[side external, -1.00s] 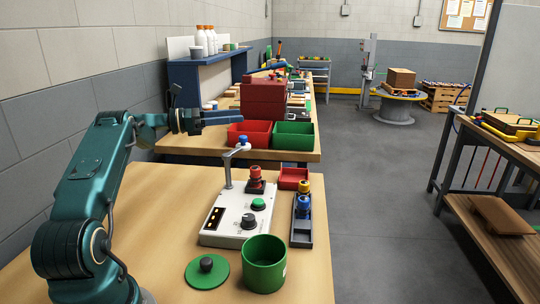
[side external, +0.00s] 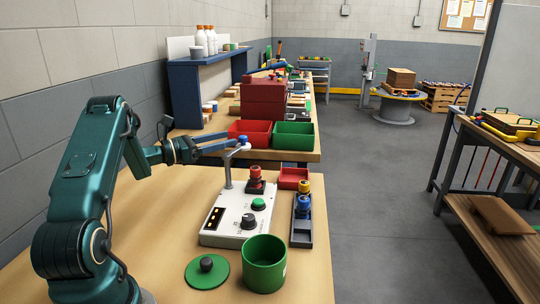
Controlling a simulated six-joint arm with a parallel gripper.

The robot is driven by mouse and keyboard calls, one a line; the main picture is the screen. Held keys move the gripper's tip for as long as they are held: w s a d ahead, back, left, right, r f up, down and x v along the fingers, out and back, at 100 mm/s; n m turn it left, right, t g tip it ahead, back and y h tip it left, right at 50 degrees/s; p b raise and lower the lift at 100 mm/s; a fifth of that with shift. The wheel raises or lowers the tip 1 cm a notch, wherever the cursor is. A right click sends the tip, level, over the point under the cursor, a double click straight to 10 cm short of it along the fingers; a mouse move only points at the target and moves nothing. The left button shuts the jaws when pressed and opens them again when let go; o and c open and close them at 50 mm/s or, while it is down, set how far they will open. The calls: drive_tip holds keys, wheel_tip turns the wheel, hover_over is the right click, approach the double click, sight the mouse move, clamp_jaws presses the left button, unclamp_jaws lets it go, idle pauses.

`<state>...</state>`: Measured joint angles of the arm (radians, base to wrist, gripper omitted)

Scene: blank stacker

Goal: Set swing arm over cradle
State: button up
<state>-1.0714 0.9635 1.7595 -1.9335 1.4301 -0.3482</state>
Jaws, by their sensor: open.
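The swing arm (side external: 228,166) is a grey post with a short horizontal arm and a blue knob (side external: 243,141) on top of its end. It rises from the back left of a white control box (side external: 224,225). My gripper (side external: 236,143) is open, with its blue fingers reaching right to the knob; whether they touch it cannot be told. A dark cradle holding a red-topped piece (side external: 255,173) stands at the back of the box, to the right of the post. The box also carries a green button (side external: 258,204), a black dial (side external: 248,221) and a lit display.
A dark rack (side external: 302,230) with blue and yellow-topped pieces stands right of the box, with a red tray (side external: 293,178) behind. A green pot (side external: 264,265) and green lid (side external: 206,272) stand in front.

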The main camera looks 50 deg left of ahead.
sight(238, 146)
drive_tip(key=shift+n, duration=0.4)
drive_tip(key=shift+w+d+f, duration=0.1)
drive_tip(key=shift+w+d, duration=0.15)
drive_tip(key=shift+w, duration=0.9)
drive_tip(key=shift+w+d+f, duration=0.1)
drive_tip(key=shift+w+d, duration=0.15)
drive_tip(key=shift+w, duration=0.85)
clamp_jaws()
